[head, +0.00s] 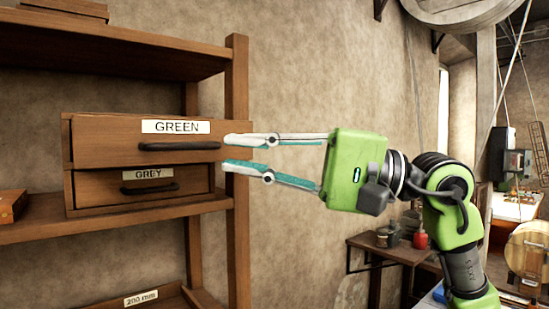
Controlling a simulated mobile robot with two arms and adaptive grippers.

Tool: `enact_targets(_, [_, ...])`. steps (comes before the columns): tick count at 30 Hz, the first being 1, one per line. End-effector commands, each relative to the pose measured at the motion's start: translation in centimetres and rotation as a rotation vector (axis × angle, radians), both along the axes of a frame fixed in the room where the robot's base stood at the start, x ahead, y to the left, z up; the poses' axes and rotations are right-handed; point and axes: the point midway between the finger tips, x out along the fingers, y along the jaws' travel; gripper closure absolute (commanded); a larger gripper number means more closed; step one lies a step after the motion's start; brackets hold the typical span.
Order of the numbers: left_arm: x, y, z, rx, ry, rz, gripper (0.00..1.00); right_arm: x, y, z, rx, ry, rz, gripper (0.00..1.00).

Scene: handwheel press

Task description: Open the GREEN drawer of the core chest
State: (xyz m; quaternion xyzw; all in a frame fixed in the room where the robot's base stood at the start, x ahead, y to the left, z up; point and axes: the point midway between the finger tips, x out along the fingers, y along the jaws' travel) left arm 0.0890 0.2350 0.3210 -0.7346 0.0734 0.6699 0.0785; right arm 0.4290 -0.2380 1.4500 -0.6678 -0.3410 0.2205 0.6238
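The core chest (66,190) is a wooden two-drawer box on a shelf at the left. Its upper drawer, labelled GREEN (105,140), stands out past the lower drawer, so it is at least partly open. Its dark bar handle (180,146) is free, with no finger on it. The lower drawer, labelled GREY (190,181), looks shut. My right gripper (229,153) is open and empty, its fingers pointing left. The fingertips are at the right end of the GREEN drawer's front, right of the handle; I cannot tell whether they touch it. My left gripper is not in view.
The shelf's wooden post (238,230) stands just right of the chest, behind my fingers. Another shelf board (110,50) is above the chest. A low table (400,249) with small jars stands at the lower right. The space between chest and table is open.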

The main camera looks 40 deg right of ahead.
Motion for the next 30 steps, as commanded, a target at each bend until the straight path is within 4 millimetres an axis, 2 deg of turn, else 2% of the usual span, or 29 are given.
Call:
enact_targets(6, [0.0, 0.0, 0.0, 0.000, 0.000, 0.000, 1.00, -1.6, -1.8, -0.4, -0.001, 0.002, -0.001, 0.85])
enact_targets(12, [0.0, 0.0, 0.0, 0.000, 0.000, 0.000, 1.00, -2.5, -2.7, -0.5, -0.002, 0.001, 0.000, 0.85])
enact_targets(30, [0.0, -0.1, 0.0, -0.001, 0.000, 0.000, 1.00, -2.7, -2.9, -0.5, -0.002, -0.001, 0.000, 0.85])
